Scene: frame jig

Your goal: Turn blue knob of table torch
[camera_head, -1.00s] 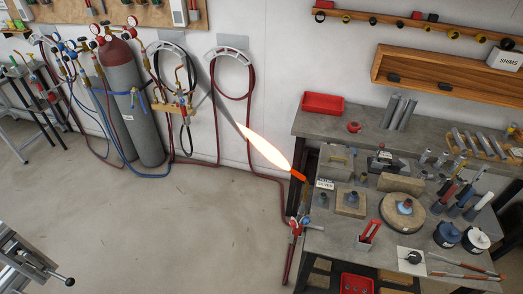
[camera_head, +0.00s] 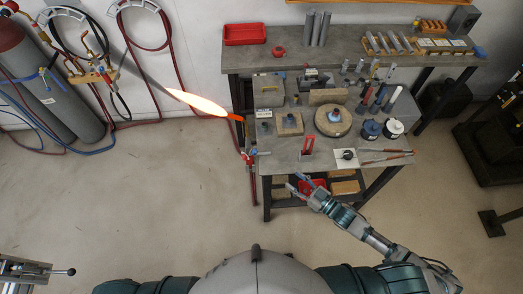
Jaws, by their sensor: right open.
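The table torch (camera_head: 248,160) is fixed at the left front edge of the workbench. It is lit, and a long orange-white flame (camera_head: 197,103) points up and left from its orange tip. Small red and blue parts show on the torch body; the blue knob (camera_head: 253,152) is tiny and hard to make out. My right gripper (camera_head: 298,184) is open and empty, in front of the bench's front edge, to the right of and below the torch in the picture. It is apart from the torch. My left gripper is not in view.
The workbench (camera_head: 282,162) holds a round brick disc (camera_head: 333,121), blocks, pots and a red holder (camera_head: 308,146). Gas cylinders (camera_head: 58,95) and hoses stand at the left wall. A metal stand (camera_head: 30,271) is at lower left. The floor left of the bench is clear.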

